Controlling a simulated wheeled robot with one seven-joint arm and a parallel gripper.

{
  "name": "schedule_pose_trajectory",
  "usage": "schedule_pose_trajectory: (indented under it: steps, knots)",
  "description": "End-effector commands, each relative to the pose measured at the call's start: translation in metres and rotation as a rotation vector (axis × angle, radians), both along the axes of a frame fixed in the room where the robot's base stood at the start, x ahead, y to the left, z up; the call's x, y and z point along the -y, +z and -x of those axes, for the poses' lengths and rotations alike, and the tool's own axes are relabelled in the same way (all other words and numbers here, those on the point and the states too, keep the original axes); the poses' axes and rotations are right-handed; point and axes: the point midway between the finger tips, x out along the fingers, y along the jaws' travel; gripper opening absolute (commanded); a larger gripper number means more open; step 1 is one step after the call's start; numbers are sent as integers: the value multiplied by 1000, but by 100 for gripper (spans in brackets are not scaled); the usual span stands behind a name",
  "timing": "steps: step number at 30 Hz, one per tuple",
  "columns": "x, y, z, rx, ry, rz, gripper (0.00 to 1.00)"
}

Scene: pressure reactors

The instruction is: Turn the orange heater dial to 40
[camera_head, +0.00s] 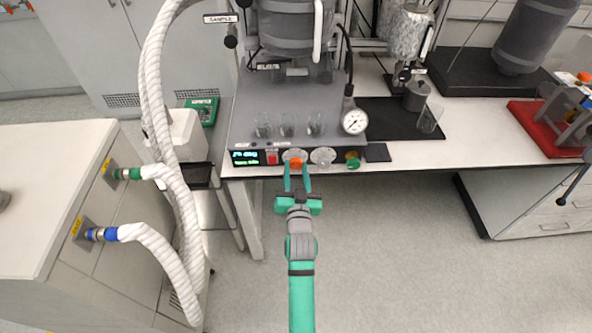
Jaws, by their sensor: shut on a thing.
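The orange heater dial (296,163) is on the front panel of the grey reactor unit, in front of a pale round scale. My gripper (297,176) reaches up to it from below, with its two green fingers on either side of the dial, shut on it. The scale's numbers are too small to read. A lit display (246,157) with blue and green characters is left of the dial; its digits are not clearly legible.
A red switch (272,158) is left of the dial, a second pale dial (323,156) and a green knob (353,160) are right. Glass beakers (287,125) and a pressure gauge (354,121) stand above. White hoses (178,200) run at left. The floor below is clear.

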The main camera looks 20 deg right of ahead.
Motion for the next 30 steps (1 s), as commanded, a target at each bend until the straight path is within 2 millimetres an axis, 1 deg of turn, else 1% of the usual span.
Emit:
schedule_pose_trajectory:
  steps: [8,19,20,21,22,30]
  knots:
    - [-1,0,-1,13,1,-48,12]
    - [-2,0,0,15,2,-50,12]
    - [-2,0,-1,15,2,-50,36]
    - [-2,0,-1,15,2,-50,46]
    - [-2,0,-1,15,2,-50,53]
    - [0,0,0,14,0,-50,53]
